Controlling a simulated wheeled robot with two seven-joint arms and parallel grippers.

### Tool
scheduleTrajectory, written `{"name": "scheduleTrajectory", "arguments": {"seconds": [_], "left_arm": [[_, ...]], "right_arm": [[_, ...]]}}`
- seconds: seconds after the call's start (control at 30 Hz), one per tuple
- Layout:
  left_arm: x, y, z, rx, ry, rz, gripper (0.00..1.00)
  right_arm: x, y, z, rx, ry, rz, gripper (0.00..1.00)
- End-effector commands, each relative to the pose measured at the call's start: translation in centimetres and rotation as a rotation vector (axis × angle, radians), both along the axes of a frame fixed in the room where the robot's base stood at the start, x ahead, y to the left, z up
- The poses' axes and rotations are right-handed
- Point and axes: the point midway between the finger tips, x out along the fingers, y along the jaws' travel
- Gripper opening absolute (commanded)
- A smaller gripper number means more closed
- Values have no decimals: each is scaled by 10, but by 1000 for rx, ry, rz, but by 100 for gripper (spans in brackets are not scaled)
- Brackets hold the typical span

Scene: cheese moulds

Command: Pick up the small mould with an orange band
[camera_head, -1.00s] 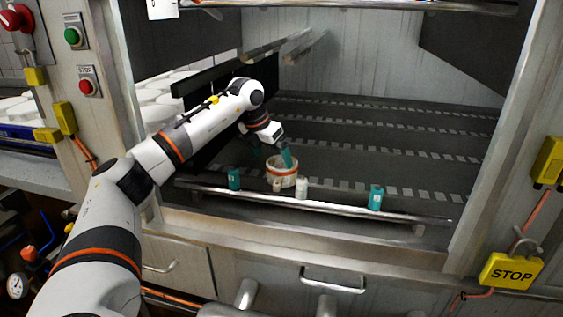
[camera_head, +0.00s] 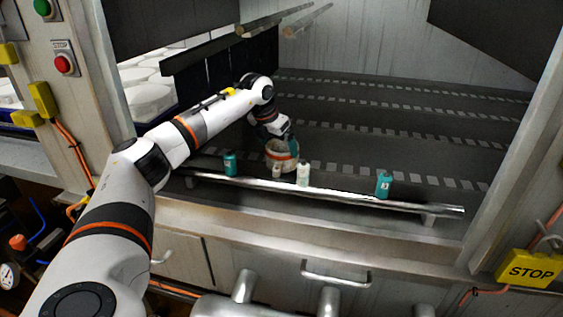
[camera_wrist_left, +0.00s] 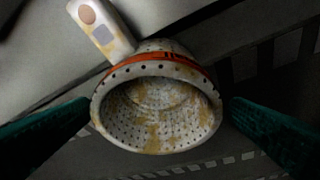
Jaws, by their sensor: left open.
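The small mould with an orange band (camera_head: 276,152) is a white, perforated cup standing on the dark conveyor behind the front rail. In the left wrist view the mould (camera_wrist_left: 160,112) shows its open mouth, with yellowish residue inside and the orange band around its outside. My left gripper (camera_head: 286,142) is at the mould and partly covers it in the head view. In the left wrist view its teal fingers are spread wide, one on each side of the mould, with visible gaps. The left gripper is open and holds nothing. My right gripper is not in view.
A metal rail (camera_head: 330,197) runs along the front. A white bottle (camera_head: 303,175) and a small beige piece (camera_head: 276,171) are close before the mould. Teal bottles stand left (camera_head: 230,165) and right (camera_head: 383,186). The conveyor (camera_head: 410,135) is clear behind and to the right.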

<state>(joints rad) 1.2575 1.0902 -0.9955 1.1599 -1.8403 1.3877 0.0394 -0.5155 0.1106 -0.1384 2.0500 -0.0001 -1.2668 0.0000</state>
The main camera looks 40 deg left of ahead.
Motion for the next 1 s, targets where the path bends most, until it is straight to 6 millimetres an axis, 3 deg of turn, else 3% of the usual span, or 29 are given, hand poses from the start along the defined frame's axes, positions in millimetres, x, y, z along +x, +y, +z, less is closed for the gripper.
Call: {"name": "scheduleTrajectory", "arguments": {"seconds": [0.23, 0.53, 0.77, 1.0], "left_arm": [[19, -2, -32, 0, 2, -1, 100], [21, -2, -36, 1, 0, -2, 100], [21, -2, -36, 0, 0, -1, 65], [21, -1, -33, 0, -2, -1, 65]], "right_arm": [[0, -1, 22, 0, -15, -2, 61], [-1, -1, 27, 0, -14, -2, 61], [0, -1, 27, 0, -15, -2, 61], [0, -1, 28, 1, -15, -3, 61]]}}
